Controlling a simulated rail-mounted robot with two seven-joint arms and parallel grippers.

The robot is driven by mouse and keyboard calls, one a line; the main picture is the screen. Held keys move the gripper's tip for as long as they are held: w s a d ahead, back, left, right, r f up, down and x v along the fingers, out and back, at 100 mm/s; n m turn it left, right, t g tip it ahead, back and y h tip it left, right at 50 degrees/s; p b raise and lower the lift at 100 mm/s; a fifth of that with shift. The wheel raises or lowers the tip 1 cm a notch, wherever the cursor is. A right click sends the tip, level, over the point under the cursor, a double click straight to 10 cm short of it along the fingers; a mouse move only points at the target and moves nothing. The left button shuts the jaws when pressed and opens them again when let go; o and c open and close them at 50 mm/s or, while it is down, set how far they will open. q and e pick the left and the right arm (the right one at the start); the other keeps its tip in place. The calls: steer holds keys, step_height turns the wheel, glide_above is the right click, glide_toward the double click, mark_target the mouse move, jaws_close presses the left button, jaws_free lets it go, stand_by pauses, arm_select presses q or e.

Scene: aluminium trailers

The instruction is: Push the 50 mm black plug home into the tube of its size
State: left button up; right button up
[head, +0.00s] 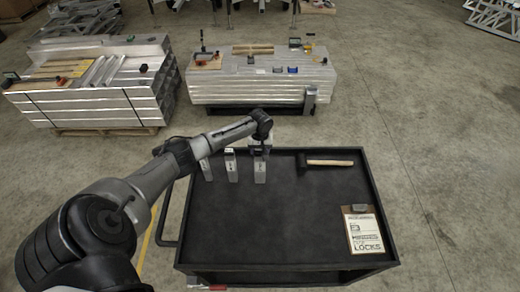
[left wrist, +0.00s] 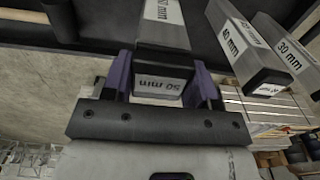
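Three grey square tubes are at the back left of the black cart top. The right-hand tube (head: 260,172) is the 50 mm one; its marked side also shows in the left wrist view (left wrist: 165,38). My left gripper (head: 259,146) is at the far end of this tube. In the left wrist view its two purple fingers (left wrist: 162,82) flank a light grey face marked 50 mm, with little or no gap. I cannot tell whether they clamp it. My right gripper is out of view.
The 40 mm tube (head: 231,168) and the 30 mm tube (head: 206,170) stand to the left. A mallet (head: 329,162) lies to the right, and a clipboard (head: 362,231) at the front right. The middle of the cart top (head: 270,225) is clear.

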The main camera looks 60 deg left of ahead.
arm_select(q)
steer(key=o, duration=0.5)
step_height(320, 180, up, 14)
steer(key=shift+b, duration=0.45)
steer(key=shift+f, duration=0.1)
stand_by(0.6)
